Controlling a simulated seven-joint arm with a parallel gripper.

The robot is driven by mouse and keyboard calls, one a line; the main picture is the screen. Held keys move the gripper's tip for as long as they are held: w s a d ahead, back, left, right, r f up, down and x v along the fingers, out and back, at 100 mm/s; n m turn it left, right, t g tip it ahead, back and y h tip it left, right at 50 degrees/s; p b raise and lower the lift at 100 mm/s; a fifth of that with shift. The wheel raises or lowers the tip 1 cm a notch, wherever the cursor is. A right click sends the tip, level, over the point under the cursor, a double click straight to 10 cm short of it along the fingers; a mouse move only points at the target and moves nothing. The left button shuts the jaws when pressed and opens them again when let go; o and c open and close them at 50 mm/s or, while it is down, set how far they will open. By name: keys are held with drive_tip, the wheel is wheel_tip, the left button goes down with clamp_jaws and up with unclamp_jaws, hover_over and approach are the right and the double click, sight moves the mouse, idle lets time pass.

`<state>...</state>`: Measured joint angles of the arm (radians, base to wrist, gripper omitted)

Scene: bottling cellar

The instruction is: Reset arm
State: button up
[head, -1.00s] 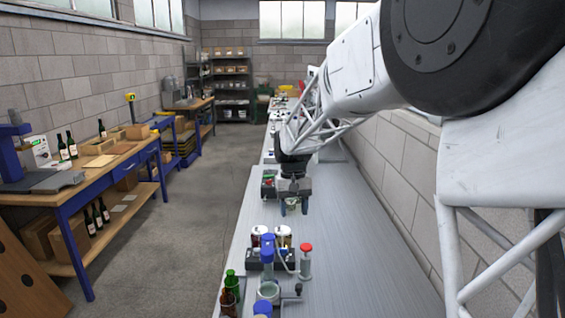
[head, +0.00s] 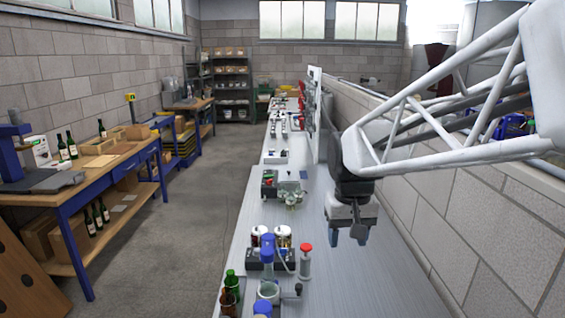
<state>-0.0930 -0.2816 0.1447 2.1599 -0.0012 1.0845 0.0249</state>
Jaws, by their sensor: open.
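My gripper (head: 348,237) is in the head view, at the right side of the long grey bench (head: 340,285). Its two blue fingers point down and stand apart with nothing between them. It hangs to the right of a small clear glass item (head: 290,194) on the bench, apart from it. How high it is above the bench is hard to tell. My white arm reaches in from the right edge of the view.
Bottles (head: 229,287), a red-capped cylinder (head: 305,261) and a dark holder with jars (head: 283,240) stand at the bench's near left. A block wall (head: 490,230) runs along the right. A wooden workbench (head: 100,170) stands at the left across a clear floor (head: 200,220).

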drive_tip(key=s+d+f+t, duration=0.1)
drive_tip(key=s+d+f, duration=0.1)
drive_tip(key=s, duration=0.8)
drive_tip(key=s+d+f+m+t, duration=0.1)
drive_tip(key=s+d+f, duration=0.1)
drive_tip(key=s, duration=0.8)
drive_tip(key=shift+d+f, duration=0.25)
drive_tip(key=shift+d, duration=0.25)
idle(0.7)
